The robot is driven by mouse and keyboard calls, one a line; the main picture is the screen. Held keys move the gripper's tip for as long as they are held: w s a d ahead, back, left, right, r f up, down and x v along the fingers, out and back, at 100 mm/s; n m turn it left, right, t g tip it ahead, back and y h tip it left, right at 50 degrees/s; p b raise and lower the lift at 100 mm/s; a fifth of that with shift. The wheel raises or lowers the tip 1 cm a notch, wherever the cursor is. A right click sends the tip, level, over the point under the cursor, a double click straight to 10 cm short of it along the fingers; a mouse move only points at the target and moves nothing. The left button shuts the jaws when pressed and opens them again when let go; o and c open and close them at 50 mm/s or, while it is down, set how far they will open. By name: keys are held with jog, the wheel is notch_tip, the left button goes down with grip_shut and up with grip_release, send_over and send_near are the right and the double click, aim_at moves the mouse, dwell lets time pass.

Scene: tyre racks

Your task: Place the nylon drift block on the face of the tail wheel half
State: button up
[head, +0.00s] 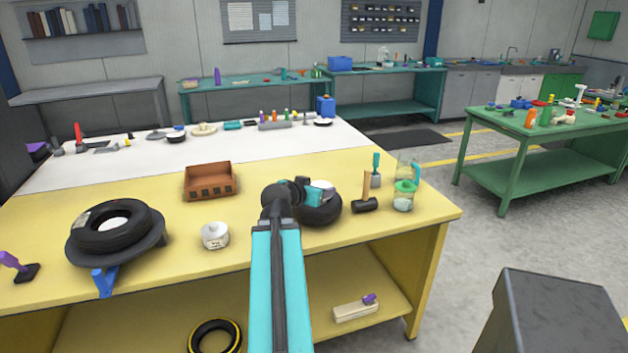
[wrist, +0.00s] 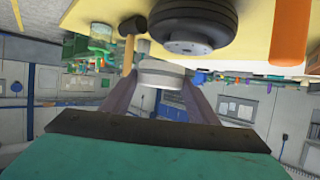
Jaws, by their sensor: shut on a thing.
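A white round block, which looks like the nylon drift block (wrist: 162,72), is between the fingers of my gripper (wrist: 160,90) in the wrist view. The gripper is shut on it. In the head view my gripper (head: 318,187) is over a black tyre (head: 320,213) on the yellow bench, and hides part of it.
A white roll (head: 215,235), a brown bin (head: 210,181) and a large tyre (head: 115,226) are to the left.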

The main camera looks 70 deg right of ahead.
jog(key=shift+w+d+p, duration=0.45)
jog(key=shift+d+p, duration=0.35)
jog(key=shift+p, duration=3.05)
jog(key=shift+w+d+f+p, duration=0.15)
jog(key=shift+w+d+p, duration=0.35)
jog(key=shift+d, duration=0.55)
jog(key=shift+w+d+f+p, duration=0.2)
jog(key=shift+w+d+p, duration=0.15)
jog(key=shift+w+d, duration=0.55)
jog(key=shift+w+d+f+p, duration=0.15)
jog(key=shift+w+d+p, duration=0.2)
jog(key=shift+d, duration=0.9)
jog(key=shift+w+d+p, duration=0.2)
jog(key=shift+d+p, duration=0.15)
jog(key=shift+d, duration=0.1)
jog(key=shift+a+f+p, duration=0.1)
jog(key=shift+f+p, duration=0.7)
jog(key=shift+f, duration=1)
jog(key=shift+f+b, duration=0.15)
jog(key=shift+b, duration=0.15)
jog(key=o, duration=1.1)
jog(key=shift+r+p, duration=0.2)
jog(key=shift+p, duration=0.1)
